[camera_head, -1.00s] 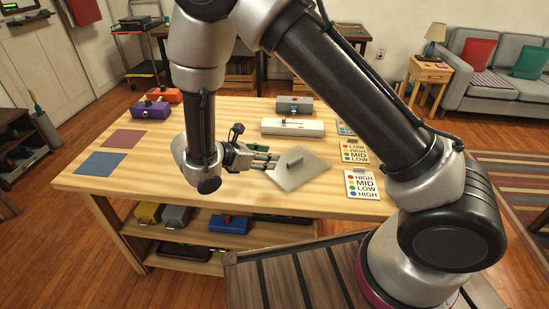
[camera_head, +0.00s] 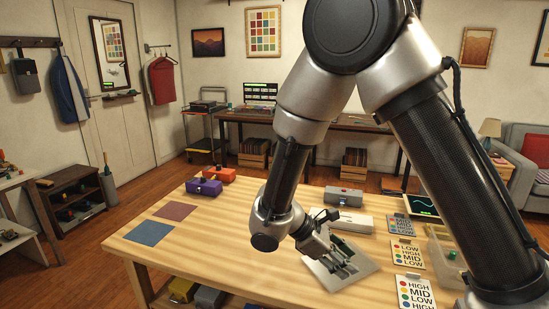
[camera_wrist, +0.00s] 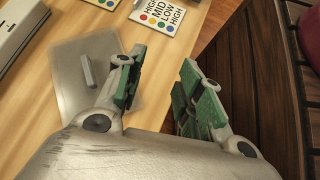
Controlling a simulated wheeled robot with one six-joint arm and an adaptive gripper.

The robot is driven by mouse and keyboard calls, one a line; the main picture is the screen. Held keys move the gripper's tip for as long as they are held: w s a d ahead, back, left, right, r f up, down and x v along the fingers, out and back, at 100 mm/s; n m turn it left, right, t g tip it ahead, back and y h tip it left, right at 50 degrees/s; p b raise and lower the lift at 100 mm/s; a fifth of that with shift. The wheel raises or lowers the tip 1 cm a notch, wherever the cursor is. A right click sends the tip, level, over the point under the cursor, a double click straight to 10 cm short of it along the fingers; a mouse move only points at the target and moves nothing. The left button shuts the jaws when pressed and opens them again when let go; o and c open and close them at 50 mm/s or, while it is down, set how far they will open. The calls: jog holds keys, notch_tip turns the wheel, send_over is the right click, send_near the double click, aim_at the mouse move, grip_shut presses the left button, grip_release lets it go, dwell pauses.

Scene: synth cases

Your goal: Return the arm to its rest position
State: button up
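My gripper (camera_head: 345,264) is over the front right part of the wooden table, at the end of my bent arm. In the wrist view its two green-padded fingers (camera_wrist: 162,68) are spread apart with nothing between them. A thin grey plate (camera_head: 362,273) with a small bar handle appears to lie flat on the table, below and partly hidden by the gripper. In the wrist view the plate (camera_wrist: 70,100) and its handle (camera_wrist: 87,70) are to the left of the fingers.
A white case (camera_head: 350,222) and a grey case (camera_head: 343,196) stand behind the gripper. Label cards (camera_head: 407,256) and a clear bin (camera_head: 440,243) are to the right. Purple (camera_head: 204,187) and orange (camera_head: 219,174) cases sit far left. The table's (camera_head: 215,260) front left is clear.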

jog(key=s+d+r+m+t+y, duration=0.2)
jog(key=s+d+r+m+y, duration=0.2)
jog(key=r, duration=0.7)
jog(key=s+d+r+m+t+y, duration=0.2)
jog(key=s+d+r+m+y, duration=0.3)
jog(key=s+d+r+m, duration=0.4)
jog(key=d+r+m, duration=0.3)
jog(key=d, duration=0.3)
jog(key=shift+d, duration=0.1)
